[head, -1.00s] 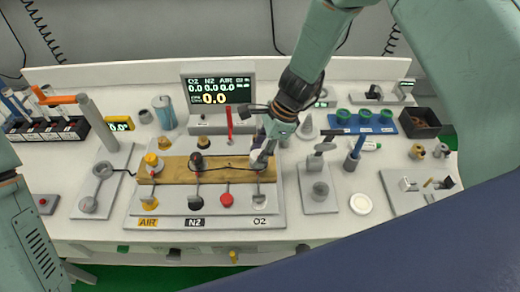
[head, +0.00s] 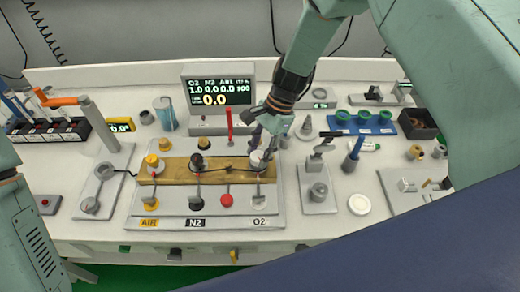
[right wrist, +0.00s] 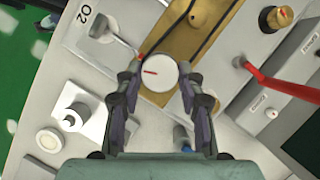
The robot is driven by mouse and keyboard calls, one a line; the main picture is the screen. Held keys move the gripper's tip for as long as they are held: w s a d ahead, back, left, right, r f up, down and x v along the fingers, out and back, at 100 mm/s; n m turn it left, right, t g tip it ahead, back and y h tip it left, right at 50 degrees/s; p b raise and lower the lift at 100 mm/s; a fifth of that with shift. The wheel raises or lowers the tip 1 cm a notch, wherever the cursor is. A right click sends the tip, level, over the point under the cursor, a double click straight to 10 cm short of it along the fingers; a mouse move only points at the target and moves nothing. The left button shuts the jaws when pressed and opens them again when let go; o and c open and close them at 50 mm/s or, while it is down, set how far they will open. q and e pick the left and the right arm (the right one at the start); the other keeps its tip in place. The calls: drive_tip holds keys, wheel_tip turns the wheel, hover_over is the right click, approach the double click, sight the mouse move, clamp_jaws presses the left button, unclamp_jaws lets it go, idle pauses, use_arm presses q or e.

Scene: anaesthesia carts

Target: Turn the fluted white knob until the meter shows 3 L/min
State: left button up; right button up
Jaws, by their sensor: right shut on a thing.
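The fluted white knob (head: 259,160) stands at the right end of the wooden bar, above the O2 label. In the right wrist view its round white face (right wrist: 158,73) carries a red line. My right gripper (head: 263,146) reaches down over it, with its fingers on both sides of the knob in the wrist view (right wrist: 162,88), shut on it. The meter (head: 217,91) reads 1.0 under O2 and 0.0 under N2 and AIR, with a large 0.0 below. My left gripper is out of view.
A yellow knob (head: 152,161) and a black knob (head: 196,161) stand on the same bar (head: 225,171). A red lever (head: 229,124) rises behind it. A post with a blue handle (head: 353,151) stands to the right, near a white disc (head: 360,204).

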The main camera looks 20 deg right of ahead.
drive_tip(key=n, duration=0.2)
drive_tip(key=n+g+b, duration=0.1)
drive_tip(key=n, duration=0.1)
drive_tip(key=shift+w+a+n+h, duration=0.1)
drive_tip(key=shift+w+n+h, duration=0.1)
drive_tip(key=shift+n+h, duration=0.15)
drive_tip(key=shift+w+a+n+g+h+b, duration=0.1)
drive_tip(key=shift+n+g+h+b, duration=0.5)
drive_tip(key=shift+n, duration=1.65)
drive_tip(key=shift+h, duration=0.25)
drive_tip(key=o, duration=1.2)
drive_tip(key=v, duration=1.2)
drive_tip(key=shift+w, duration=0.15)
drive_tip(key=shift+f, duration=0.15)
